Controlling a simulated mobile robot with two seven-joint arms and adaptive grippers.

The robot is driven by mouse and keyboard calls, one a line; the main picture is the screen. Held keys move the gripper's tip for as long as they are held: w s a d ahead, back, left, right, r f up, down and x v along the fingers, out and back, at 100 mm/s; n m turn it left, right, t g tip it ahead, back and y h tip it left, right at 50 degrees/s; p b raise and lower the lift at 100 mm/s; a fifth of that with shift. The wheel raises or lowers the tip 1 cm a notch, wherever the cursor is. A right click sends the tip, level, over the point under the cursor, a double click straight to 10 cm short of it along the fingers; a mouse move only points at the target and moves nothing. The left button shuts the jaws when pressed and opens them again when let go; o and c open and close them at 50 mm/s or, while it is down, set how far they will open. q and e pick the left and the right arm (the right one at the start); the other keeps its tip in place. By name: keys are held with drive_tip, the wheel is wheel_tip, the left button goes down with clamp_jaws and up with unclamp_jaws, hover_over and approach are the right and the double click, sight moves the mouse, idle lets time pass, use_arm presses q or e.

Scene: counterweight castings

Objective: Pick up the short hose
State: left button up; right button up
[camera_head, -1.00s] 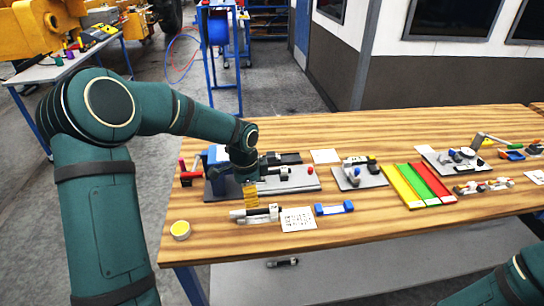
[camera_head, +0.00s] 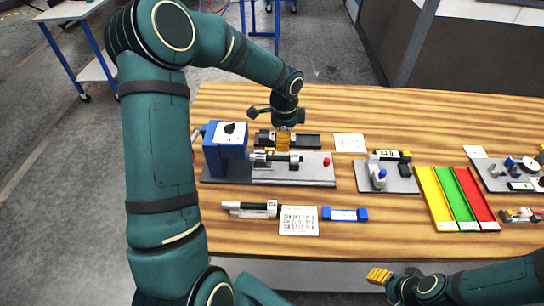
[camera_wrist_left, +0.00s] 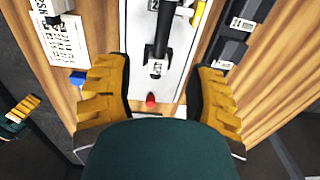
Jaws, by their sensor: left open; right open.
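A short dark hose-like piece with pale ends (camera_head: 276,158) lies on the grey plate (camera_head: 315,176) of a fixture with a blue box. In the left wrist view a dark piece with pale, marked ends (camera_wrist_left: 163,30) lies along the pale plate. My left gripper (camera_head: 284,138) is open and empty over the fixture's back part. In the left wrist view its yellow fingers (camera_wrist_left: 163,74) stand either side of the plate, apart from the piece. A similar dark and pale piece (camera_head: 250,208) lies on the table in front. My right gripper (camera_head: 381,276) is open near the table's front edge.
A printed card (camera_head: 299,221) and a blue block (camera_head: 345,214) lie in front of the fixture. A dark tray (camera_head: 306,142) lies behind it. Another small fixture (camera_head: 390,178) and yellow, green and red strips (camera_head: 457,199) are to the right. A red knob (camera_wrist_left: 151,100) is on the plate.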

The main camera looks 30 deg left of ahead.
sight(282, 157)
use_arm(q)
wheel_tip(282, 157, down, 10)
drive_tip(key=shift+w+r, duration=0.1)
drive_tip(key=shift+r, duration=0.15)
drive_tip(key=shift+c, duration=0.4)
clamp_jaws()
